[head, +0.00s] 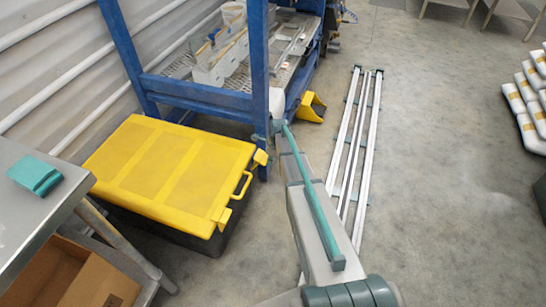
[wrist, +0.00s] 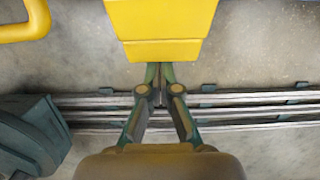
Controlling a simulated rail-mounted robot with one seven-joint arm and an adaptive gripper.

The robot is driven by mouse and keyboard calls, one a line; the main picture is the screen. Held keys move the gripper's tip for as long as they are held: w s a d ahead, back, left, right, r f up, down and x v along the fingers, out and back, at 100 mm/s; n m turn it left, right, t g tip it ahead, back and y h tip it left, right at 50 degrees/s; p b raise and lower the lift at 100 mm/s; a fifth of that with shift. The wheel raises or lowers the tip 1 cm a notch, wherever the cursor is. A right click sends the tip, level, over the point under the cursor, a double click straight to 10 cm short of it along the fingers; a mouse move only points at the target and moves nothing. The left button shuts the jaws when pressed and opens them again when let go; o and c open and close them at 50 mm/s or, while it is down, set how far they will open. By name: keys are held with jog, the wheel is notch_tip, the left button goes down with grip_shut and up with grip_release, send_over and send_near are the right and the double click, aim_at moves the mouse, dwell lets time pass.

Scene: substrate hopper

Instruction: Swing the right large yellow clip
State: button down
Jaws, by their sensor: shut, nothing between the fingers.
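A black box with a yellow lid (head: 165,170) stands on the floor in the head view. Its front side carries a yellow handle (head: 243,185) between two large yellow clips. The right clip (head: 261,157) is at the far end, close to my arm; the other clip (head: 222,217) is at the near end. In the wrist view the right clip (wrist: 160,28) fills the top middle, with the handle (wrist: 30,22) at upper left. My gripper (wrist: 158,70) is shut and empty, its fingertips at the clip's lower edge. I cannot tell whether they touch. The fingers are not clear in the head view.
A blue rack (head: 200,95) stands just behind the box. A yellow bin (head: 311,107) lies by its foot. Long metal rails (head: 375,120) lie on the floor to the right. A metal table (head: 50,215) stands at left. Open floor (head: 450,170) extends to the right.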

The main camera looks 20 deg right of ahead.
jog(key=shift+w+a+r+g+h+p, duration=0.25)
jog(key=shift+w+r+g+h+p, duration=0.1)
jog(key=shift+r+p, duration=0.2)
jog(key=shift+w+a+r+g+h+p, duration=0.25)
jog(key=shift+r+h+p, duration=0.15)
jog(key=shift+p, duration=0.2)
jog(key=shift+w+a+r+g+h+p, duration=0.4)
jog(key=shift+a+g+h+p, duration=0.15)
jog(key=shift+g+p, duration=0.1)
jog(key=shift+s+d+f, duration=0.15)
jog(key=shift+s+f, duration=0.1)
jog(key=shift+r, duration=0.1)
jog(key=shift+r, duration=0.75)
